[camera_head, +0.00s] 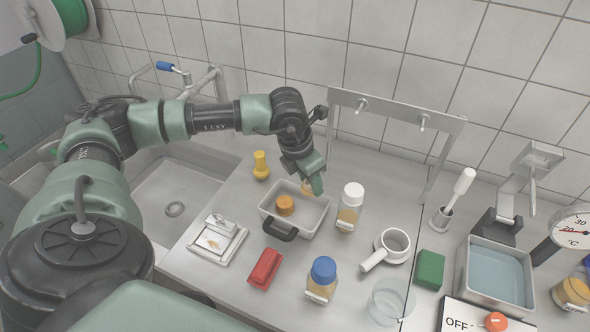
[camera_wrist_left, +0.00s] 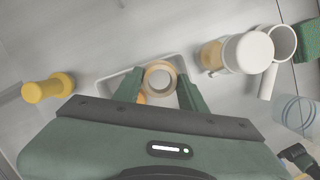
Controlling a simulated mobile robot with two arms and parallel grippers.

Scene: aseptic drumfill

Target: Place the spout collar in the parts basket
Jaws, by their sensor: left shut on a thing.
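My left gripper (camera_head: 310,186) is shut on a tan ring, the spout collar (camera_head: 306,188), held over the back part of the parts basket (camera_head: 318,221). In the left wrist view the collar (camera_wrist_left: 147,73) sits between the two green fingers of the gripper (camera_wrist_left: 160,82), with the basket's rim (camera_wrist_left: 112,83) behind it. The basket is a grey rectangular tray with a black handle at its front. An orange round part (camera_head: 285,204) lies in its left half. I cannot tell whether the collar touches the basket floor. My right gripper is not in view.
A white-capped jar (camera_head: 350,207) stands close right of the basket, a yellow piece (camera_head: 261,166) behind left. A red block (camera_head: 265,268), a blue-capped jar (camera_head: 322,280) and a white handled cup (camera_head: 391,247) stand in front and right. A sink (camera_head: 180,200) is at left.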

